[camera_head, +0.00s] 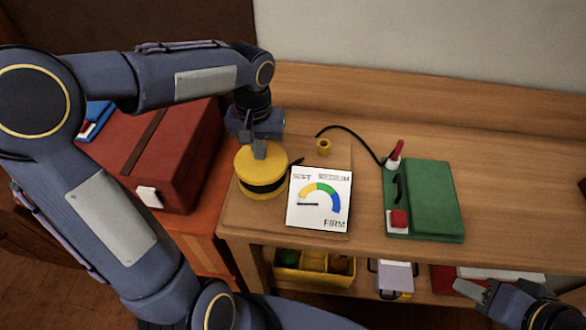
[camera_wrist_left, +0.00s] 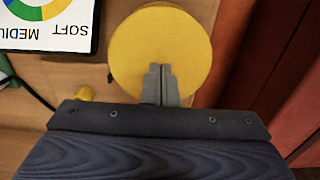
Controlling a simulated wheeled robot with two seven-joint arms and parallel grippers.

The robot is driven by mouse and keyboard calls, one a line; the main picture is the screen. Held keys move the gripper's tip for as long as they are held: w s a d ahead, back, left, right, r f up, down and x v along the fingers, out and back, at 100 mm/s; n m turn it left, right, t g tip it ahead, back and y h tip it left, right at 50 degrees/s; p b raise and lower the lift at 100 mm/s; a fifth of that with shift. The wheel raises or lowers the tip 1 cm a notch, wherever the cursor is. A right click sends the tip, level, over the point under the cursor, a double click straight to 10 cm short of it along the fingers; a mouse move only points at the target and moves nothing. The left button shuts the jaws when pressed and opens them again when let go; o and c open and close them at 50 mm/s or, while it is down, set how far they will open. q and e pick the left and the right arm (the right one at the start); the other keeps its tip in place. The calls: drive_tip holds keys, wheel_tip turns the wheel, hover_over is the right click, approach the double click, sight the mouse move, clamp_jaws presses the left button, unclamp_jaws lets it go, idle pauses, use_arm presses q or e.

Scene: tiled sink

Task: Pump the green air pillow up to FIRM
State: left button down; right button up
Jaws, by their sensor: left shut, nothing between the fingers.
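The yellow round pump (camera_head: 262,170) with a dark bellows band stands near the table's left end. My left gripper (camera_head: 260,150) is shut and empty, pointing down at the pump's top. In the left wrist view its fingertips (camera_wrist_left: 160,72) overlap the yellow disc (camera_wrist_left: 160,40); I cannot tell whether they touch. The gauge card (camera_head: 320,198) reads SOFT, MEDIUM and FIRM; its dark needle points left, at the SOFT end. The green air pillow (camera_head: 433,200) lies right, with a red-and-white piece (camera_head: 398,220). My right gripper (camera_head: 476,290) is low at right; its opening is unclear.
A black hose (camera_head: 352,132) runs behind the gauge to a red-tipped fitting (camera_head: 395,153) by the pillow. A small yellow ring (camera_head: 323,146) sits behind the gauge. A red case (camera_head: 150,150) stands left. A yellow bin (camera_head: 315,268) is on the lower shelf.

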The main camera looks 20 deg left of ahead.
use_arm(q)
drive_tip(key=shift+f+b, duration=1)
drive_tip(key=shift+f, duration=0.75)
drive_tip(key=shift+f+b, duration=0.5)
wheel_tip(320, 180, up, 5)
drive_tip(key=p, duration=0.4)
drive_tip(key=shift+r+p, duration=0.2)
drive_tip(key=shift+p, duration=0.1)
drive_tip(key=shift+f, duration=0.1)
